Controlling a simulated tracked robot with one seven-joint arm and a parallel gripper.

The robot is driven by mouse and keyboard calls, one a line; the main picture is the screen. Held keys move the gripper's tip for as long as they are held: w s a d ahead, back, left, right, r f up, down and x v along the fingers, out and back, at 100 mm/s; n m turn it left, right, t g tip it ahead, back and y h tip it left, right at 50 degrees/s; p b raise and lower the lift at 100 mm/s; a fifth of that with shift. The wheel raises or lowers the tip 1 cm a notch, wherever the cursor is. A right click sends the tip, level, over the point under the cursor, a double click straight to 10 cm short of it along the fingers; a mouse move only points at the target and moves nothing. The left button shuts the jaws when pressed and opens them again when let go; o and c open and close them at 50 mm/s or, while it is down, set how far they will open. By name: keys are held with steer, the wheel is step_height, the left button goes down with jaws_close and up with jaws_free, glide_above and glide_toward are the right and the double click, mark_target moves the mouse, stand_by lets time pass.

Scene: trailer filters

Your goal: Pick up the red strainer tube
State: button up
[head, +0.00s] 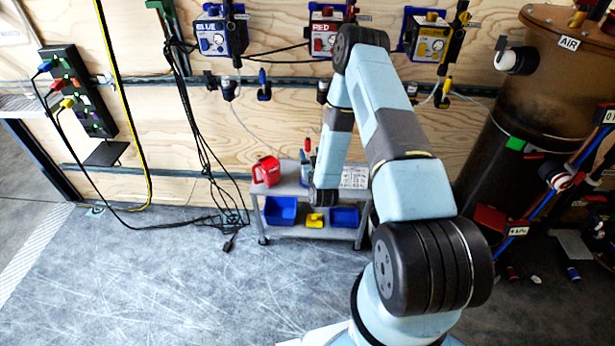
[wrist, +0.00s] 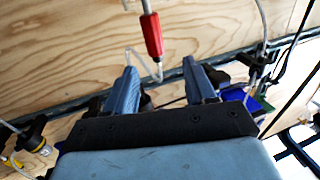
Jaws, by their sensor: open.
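The red strainer tube (wrist: 152,36) shows in the wrist view, upright against the plywood wall, with a pale section above it and a thin clear hose bending away at its lower end. My gripper (wrist: 160,70) is open, with two blue-grey fingers spread apart. The tube appears beyond the fingertips, above the gap between them in the picture, and the fingers do not touch it. Nothing is held between the fingers.
A red-labelled box (head: 324,38) hangs on the wall between a blue-labelled box (head: 220,38) and a yellow-labelled box (head: 427,40). A small grey cart (head: 284,188) stands below. Cables hang at left. A large brown tank (head: 545,90) stands at right. The floor at front left is clear.

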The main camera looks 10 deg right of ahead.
mark_target(308, 143)
steer(key=w, duration=0.2)
steer(key=shift+w, duration=0.35)
steer(key=shift+w+d+f, duration=0.1)
steer(key=shift+w+d, duration=0.05)
steer(key=shift+w, duration=0.75)
steer(key=shift+w+d, duration=0.2)
steer(key=shift+w, duration=0.65)
steer(key=shift+w+d+f, duration=0.1)
steer(key=shift+w+d, duration=0.05)
steer(key=shift+w, duration=0.75)
steer(key=shift+c, duration=0.3)
jaws_close()
